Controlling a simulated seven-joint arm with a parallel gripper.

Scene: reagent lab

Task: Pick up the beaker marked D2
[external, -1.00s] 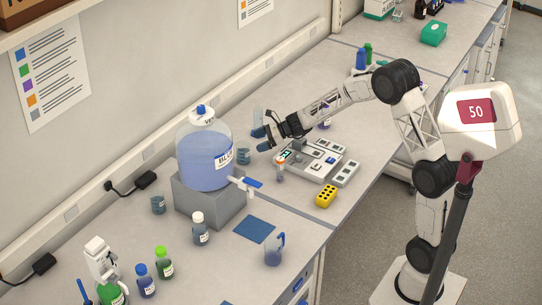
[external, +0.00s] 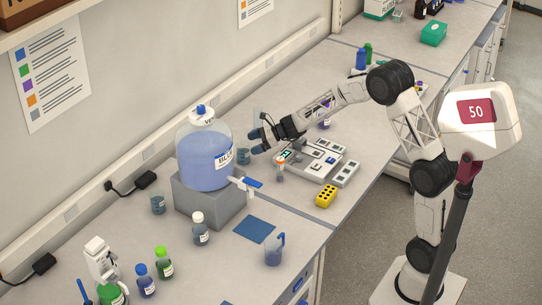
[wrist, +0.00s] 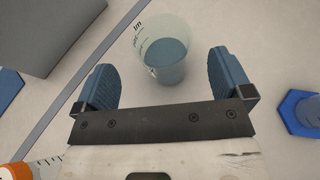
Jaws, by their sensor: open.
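A clear beaker of bluish liquid (wrist: 166,52) shows in the wrist view, just ahead of and partly between my fingertips, with a gap on each side. Graduation marks show on its side, but I cannot read a D2 mark. In the external view a beaker (external: 243,157) stands beside the large jug, close to the fingers. My gripper (external: 256,141) is open and empty, with its two blue fingers spread. It also shows in the wrist view (wrist: 161,66). Another small beaker (external: 158,205) stands left of the jug's grey stand; its label is unreadable.
A large blue-filled jug (external: 205,160) on a grey block (external: 208,200) stands left of the gripper. A grey device (external: 310,161) and an orange-capped vial (external: 281,170) are to the right. A blue hexagonal base (wrist: 299,111) is at the wrist view's right edge.

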